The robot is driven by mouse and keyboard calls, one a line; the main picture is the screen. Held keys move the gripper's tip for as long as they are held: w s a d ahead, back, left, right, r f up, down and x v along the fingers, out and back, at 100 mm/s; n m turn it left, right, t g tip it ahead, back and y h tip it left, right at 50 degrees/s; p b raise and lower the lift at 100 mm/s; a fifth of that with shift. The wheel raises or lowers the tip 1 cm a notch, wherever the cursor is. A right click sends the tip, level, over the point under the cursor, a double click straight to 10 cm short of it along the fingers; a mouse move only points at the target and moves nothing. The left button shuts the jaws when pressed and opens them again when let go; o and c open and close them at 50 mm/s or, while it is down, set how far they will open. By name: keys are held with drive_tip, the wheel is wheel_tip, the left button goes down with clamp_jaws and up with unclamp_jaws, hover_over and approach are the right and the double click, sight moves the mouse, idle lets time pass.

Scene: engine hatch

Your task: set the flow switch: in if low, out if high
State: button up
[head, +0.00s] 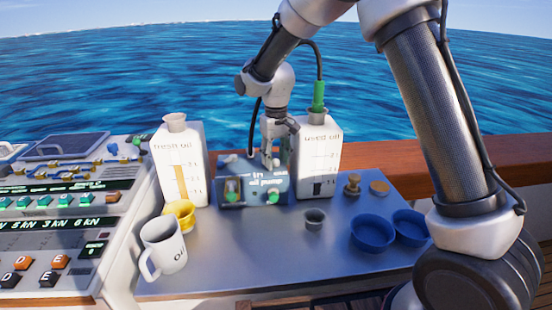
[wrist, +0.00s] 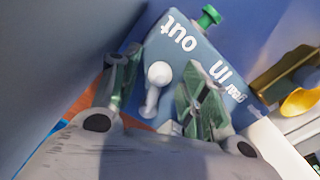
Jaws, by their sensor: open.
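The blue switch box (head: 252,190) stands at the back of the metal table, between the two oil tanks. In the wrist view the box (wrist: 190,60) shows the words "out" and "in". A white round-ended lever (wrist: 157,75) is on the box, between my gripper's fingers. My gripper (head: 270,158) is open over the box, one finger on each side of the lever; I cannot tell whether either touches it. Which way the lever is set is unclear. The fresh oil tank (head: 192,150) shows a tall yellow column. The used oil tank (head: 319,150) shows a short dark column.
A white mug (head: 163,247) and a yellow cup (head: 179,214) stand left. A control panel (head: 60,225) borders the left. The table's middle front is clear.

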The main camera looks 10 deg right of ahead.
wheel_tip(320, 180, up, 12)
idle(0.4)
drive_tip(key=shift+o, duration=0.5)
drive_tip(key=shift+f, duration=0.1)
drive_tip(key=m, duration=0.4)
hover_over(276, 160)
wheel_tip(276, 160, down, 4)
drive_tip(key=shift+w+f, duration=0.1)
drive_tip(key=shift+f, duration=0.05)
drive_tip(key=shift+m, duration=0.3)
wheel_tip(276, 160, down, 8)
drive_tip(key=shift+r, duration=0.15)
drive_tip(key=shift+a, duration=0.1)
